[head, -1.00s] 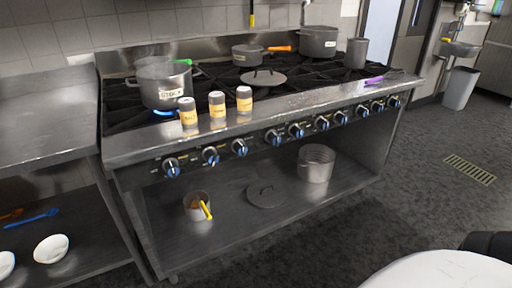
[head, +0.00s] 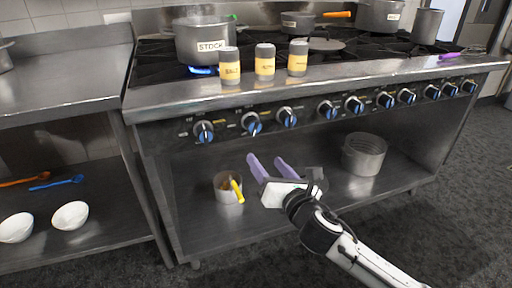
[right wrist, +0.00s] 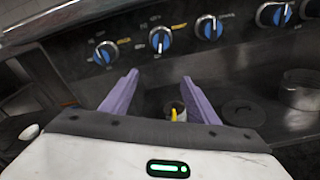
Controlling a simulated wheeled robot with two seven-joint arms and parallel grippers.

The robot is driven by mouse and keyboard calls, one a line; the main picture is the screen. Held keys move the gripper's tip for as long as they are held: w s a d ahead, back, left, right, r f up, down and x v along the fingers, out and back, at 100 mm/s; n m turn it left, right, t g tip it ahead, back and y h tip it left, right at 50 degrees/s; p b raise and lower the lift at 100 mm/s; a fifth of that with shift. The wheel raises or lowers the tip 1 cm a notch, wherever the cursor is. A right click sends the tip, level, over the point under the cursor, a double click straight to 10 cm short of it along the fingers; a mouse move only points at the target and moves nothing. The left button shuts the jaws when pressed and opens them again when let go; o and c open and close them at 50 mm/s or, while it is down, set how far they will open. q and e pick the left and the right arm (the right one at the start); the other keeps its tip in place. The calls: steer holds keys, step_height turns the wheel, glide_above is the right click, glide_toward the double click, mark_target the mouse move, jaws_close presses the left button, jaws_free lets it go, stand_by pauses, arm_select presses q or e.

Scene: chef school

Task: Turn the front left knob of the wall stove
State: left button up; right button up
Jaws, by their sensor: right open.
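The wall stove (head: 330,85) stands ahead with a row of black and blue knobs along its front panel. The leftmost knob (head: 204,131) is at the panel's left end, and it also shows in the right wrist view (right wrist: 105,53). A second knob (head: 251,123) and a third knob (head: 287,117) sit to its right. My right gripper (head: 267,163) is open and empty, its purple fingers below the second and third knobs in the head view, touching none. In the right wrist view its fingers (right wrist: 158,92) point toward the panel. My left gripper is not in view.
A stock pot (head: 203,42) sits over a lit blue flame at the back left. Three labelled shakers (head: 265,62) stand on the stove's front ledge. A small pot (head: 228,190) and a large pot (head: 364,155) stand on the lower shelf.

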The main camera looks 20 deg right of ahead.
mark_target(256, 130)
steer(key=w+r+n+b, duration=0.1)
steer(key=w, duration=0.2)
steer(key=w+r+n, duration=0.1)
steer(key=w, duration=0.3)
steer(key=w+r+n+t+b, duration=0.1)
steer(key=w, duration=0.3)
steer(key=shift+d+r+b, duration=0.1)
steer(key=shift+d+b, duration=0.25)
steer(key=shift+w, duration=0.5)
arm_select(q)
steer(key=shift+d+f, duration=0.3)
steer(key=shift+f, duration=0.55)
arm_select(e)
steer(key=shift+w, duration=0.1)
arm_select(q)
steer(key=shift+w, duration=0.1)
arm_select(e)
steer(key=shift+c, duration=0.7)
steer(key=c, duration=0.9)
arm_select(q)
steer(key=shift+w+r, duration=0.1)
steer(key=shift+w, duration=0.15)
